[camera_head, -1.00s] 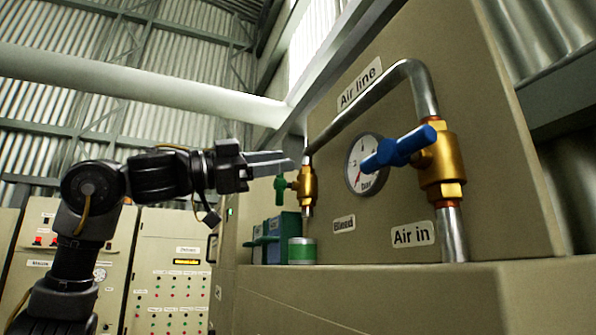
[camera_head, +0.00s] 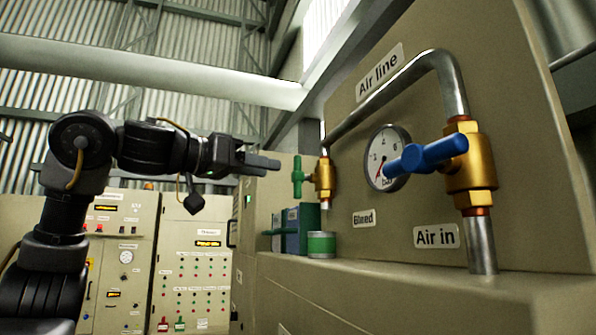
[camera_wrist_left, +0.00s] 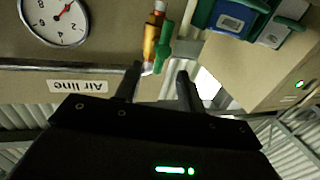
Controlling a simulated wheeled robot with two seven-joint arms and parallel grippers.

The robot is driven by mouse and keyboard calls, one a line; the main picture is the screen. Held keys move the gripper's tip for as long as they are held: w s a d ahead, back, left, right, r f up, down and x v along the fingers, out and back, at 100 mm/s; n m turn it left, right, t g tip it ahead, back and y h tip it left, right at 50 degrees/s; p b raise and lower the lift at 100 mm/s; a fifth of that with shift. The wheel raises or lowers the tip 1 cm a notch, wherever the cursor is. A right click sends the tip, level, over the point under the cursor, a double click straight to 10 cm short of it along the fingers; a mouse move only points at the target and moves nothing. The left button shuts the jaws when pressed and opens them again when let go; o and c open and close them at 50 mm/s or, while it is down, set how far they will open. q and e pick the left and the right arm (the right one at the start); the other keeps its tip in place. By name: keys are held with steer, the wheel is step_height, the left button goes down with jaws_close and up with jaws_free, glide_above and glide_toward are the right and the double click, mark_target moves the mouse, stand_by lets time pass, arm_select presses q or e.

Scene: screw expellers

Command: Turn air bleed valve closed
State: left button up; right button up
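The bleed valve (camera_head: 324,180) is a small brass body on the pipe's far vertical end, above the "Bleed" label. Its green handle (camera_head: 297,175) stands upright in the head view, on the valve's left side. My left gripper (camera_head: 279,164) points at the handle from the left, with a small gap. In the left wrist view, which is upside down, the fingers (camera_wrist_left: 158,80) are spread apart and empty. The green handle (camera_wrist_left: 163,48) and brass valve (camera_wrist_left: 152,40) lie just beyond the fingertips. My right gripper is out of view.
A larger brass valve with a blue handle (camera_head: 428,154) sits nearer, above "Air in". A pressure gauge (camera_head: 387,158) is on the panel between the valves. A green-white can (camera_head: 321,244) and blue-green boxes (camera_head: 296,230) stand below the bleed valve. Control cabinets (camera_head: 190,260) stand behind.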

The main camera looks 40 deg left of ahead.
mark_target(295, 174)
arm_select(q)
steer(key=p+x, duration=0.2)
steer(key=x, duration=0.7)
steer(key=shift+p, duration=0.35)
jaws_close()
